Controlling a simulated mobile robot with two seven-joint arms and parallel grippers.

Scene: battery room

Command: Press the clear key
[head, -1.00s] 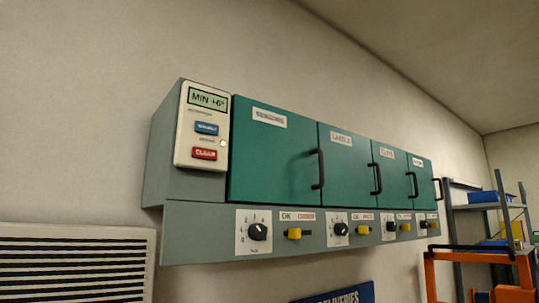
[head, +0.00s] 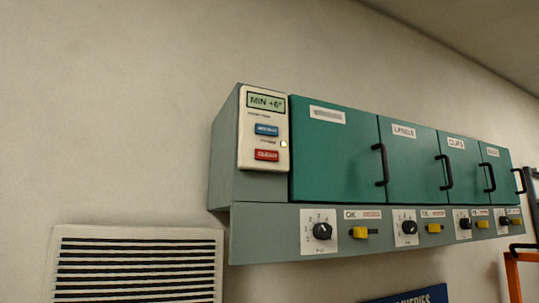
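The clear key is a red button (head: 266,155) with pale lettering, low on a cream control panel (head: 246,140) at the left end of a wall cabinet. A blue key (head: 266,129) sits just above it. A small display (head: 266,102) at the top of the panel reads "MIN +6°". A small pale light (head: 284,144) shows at the panel's right edge, between the two keys. Neither of my grippers is in the head view, and nothing covers the key.
The cabinet has several green doors (head: 335,155) with black handles. Below runs a grey strip (head: 275,245) with dials (head: 321,231) and yellow switches (head: 360,232). A white vent (head: 140,233) is at lower left, a blue sign (head: 410,297) at the bottom, an orange frame (head: 513,278) at right.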

